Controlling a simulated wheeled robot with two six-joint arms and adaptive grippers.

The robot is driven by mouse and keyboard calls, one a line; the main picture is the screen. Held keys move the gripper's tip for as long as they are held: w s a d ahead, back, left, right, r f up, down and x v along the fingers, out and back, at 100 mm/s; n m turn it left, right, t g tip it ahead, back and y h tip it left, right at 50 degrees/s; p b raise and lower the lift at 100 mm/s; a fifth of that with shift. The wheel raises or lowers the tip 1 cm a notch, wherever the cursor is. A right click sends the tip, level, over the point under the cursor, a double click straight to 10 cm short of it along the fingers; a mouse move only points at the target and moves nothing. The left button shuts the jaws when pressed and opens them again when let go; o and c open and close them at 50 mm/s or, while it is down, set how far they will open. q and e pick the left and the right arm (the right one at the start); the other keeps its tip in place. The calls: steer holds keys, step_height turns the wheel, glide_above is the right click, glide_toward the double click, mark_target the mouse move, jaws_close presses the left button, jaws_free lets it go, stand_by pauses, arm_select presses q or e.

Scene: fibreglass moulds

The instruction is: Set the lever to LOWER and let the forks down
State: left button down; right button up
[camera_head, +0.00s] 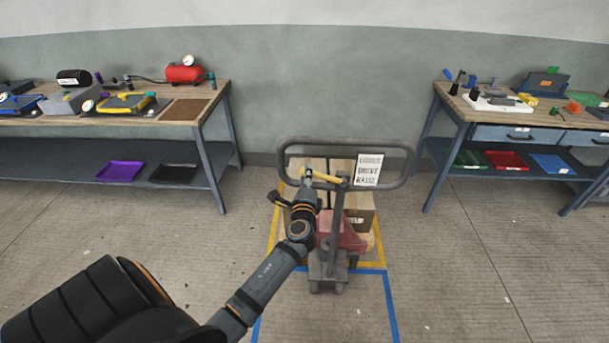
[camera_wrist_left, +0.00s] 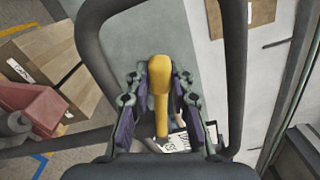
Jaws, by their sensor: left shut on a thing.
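The yellow lever (camera_head: 326,178) sticks out to the left from the top of the pallet truck's grey handle post, inside the handle loop (camera_head: 345,141). My left gripper (camera_head: 307,177) is shut on the lever's outer end. In the left wrist view the yellow lever (camera_wrist_left: 160,88) lies between the two finger pads. A white label (camera_head: 369,169) reading LOWER, DRIVE, RAISE hangs right of the lever. The red truck body (camera_head: 346,234) stands before a load of cardboard boxes (camera_head: 360,209). The forks are hidden under the load. My right gripper is not in view.
Yellow and blue floor tape (camera_head: 390,305) marks a bay around the truck. A workbench (camera_head: 205,112) with a red tank stands left, another workbench (camera_head: 448,100) right. The floor between them and the truck is clear.

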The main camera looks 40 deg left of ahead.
arm_select(q)
steer(key=shift+w+d+r+m+p, duration=0.15)
steer(key=shift+d+r+m+p, duration=0.05)
steer(key=shift+r+m+p, duration=0.3)
steer(key=shift+w+d+r+m+p, duration=0.1)
steer(key=shift+d+r+m+p, duration=0.05)
steer(key=shift+r+m+p, duration=0.35)
steer(key=c, duration=1.2)
jaws_free()
steer(key=shift+o, duration=0.2)
steer(key=v, duration=0.7)
steer(key=shift+s, duration=0.3)
steer(key=shift+d, duration=0.1)
